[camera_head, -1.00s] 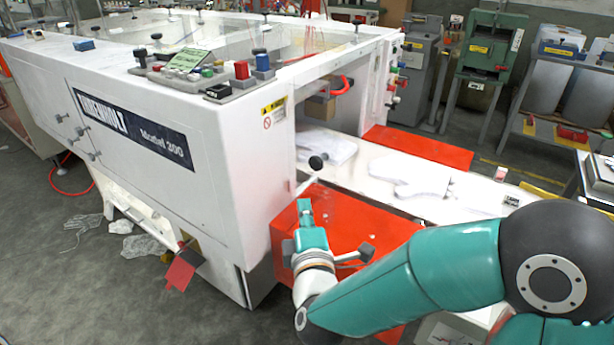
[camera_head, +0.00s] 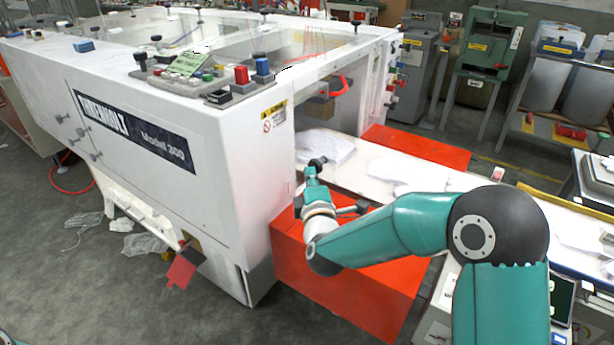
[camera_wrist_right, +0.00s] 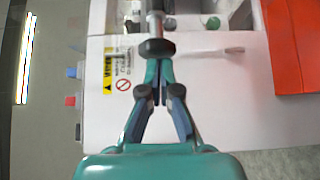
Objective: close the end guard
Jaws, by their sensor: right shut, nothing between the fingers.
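The white machine (camera_head: 215,200) has an open end above a white conveyor bed. I cannot tell for sure which part is the end guard. A red handle (camera_head: 341,87) shows inside the upper part of the opening. A dark round knob (camera_head: 318,161) on a rod stands below the opening; in the right wrist view the knob (camera_wrist_right: 157,48) sits just ahead of my fingertips. My right gripper (camera_head: 312,171) is shut and empty, right at the knob; whether they touch is unclear. The fingers (camera_wrist_right: 159,70) also show in the right wrist view. My left gripper is out of view.
Red boxes (camera_head: 345,275) flank the conveyor bed (camera_head: 375,165), where white film pieces (camera_head: 326,147) lie. A control panel (camera_head: 190,70) with buttons is on top of the machine. A green machine (camera_head: 490,45) stands behind. Grey floor at the front left is mostly free.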

